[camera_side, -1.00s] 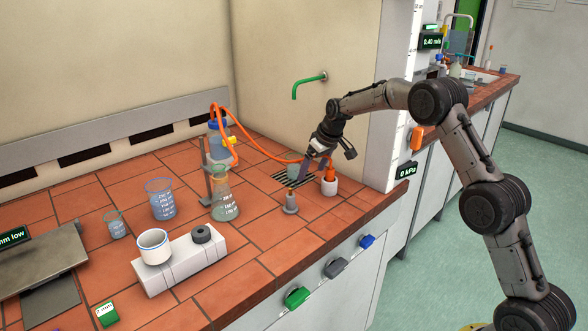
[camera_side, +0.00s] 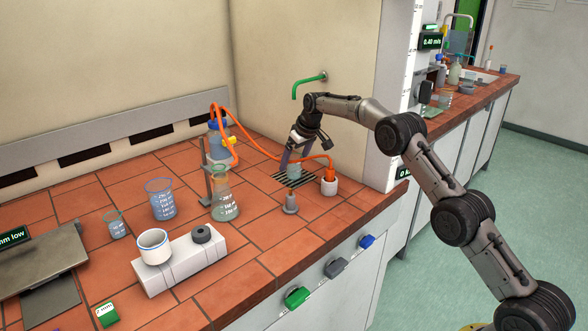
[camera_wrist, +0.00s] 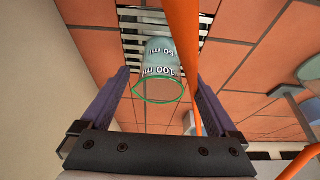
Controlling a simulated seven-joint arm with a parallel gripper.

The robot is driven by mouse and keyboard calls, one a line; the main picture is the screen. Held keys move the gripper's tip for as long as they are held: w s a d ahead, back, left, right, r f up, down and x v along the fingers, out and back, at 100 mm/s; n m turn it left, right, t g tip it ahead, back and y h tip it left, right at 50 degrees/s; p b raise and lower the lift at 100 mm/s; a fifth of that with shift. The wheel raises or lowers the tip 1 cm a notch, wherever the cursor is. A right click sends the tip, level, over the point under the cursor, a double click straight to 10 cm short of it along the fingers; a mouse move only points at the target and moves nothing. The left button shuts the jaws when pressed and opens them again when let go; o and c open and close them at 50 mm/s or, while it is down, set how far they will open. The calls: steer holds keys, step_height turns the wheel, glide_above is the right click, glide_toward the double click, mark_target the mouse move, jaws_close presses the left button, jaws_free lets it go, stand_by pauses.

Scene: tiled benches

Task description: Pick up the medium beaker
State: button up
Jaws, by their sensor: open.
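The medium beaker (camera_side: 294,173), clear with pale blue-green liquid, stands upright on the slotted drain grate. In the wrist view the beaker (camera_wrist: 161,62) shows a green rim and 50 and 100 ml marks. My gripper (camera_side: 295,160) points down over it, open, with purple fingers either side of its top. In the wrist view my gripper (camera_wrist: 161,78) frames the rim between its fingertips. I cannot tell whether a finger touches the glass. The fingers partly hide the beaker in the side view.
An orange hose (camera_wrist: 183,50) runs close beside the beaker, near the right finger. A small beaker (camera_side: 116,226) and a larger beaker (camera_side: 161,202) stand to the left. A flask (camera_side: 223,202) stands nearer. A white bottle with orange top (camera_side: 329,184) is right of the grate.

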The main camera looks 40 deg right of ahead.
steer(key=shift+w+f, duration=0.1)
steer(key=shift+f, duration=0.35)
jaws_close()
steer(key=shift+r, duration=0.1)
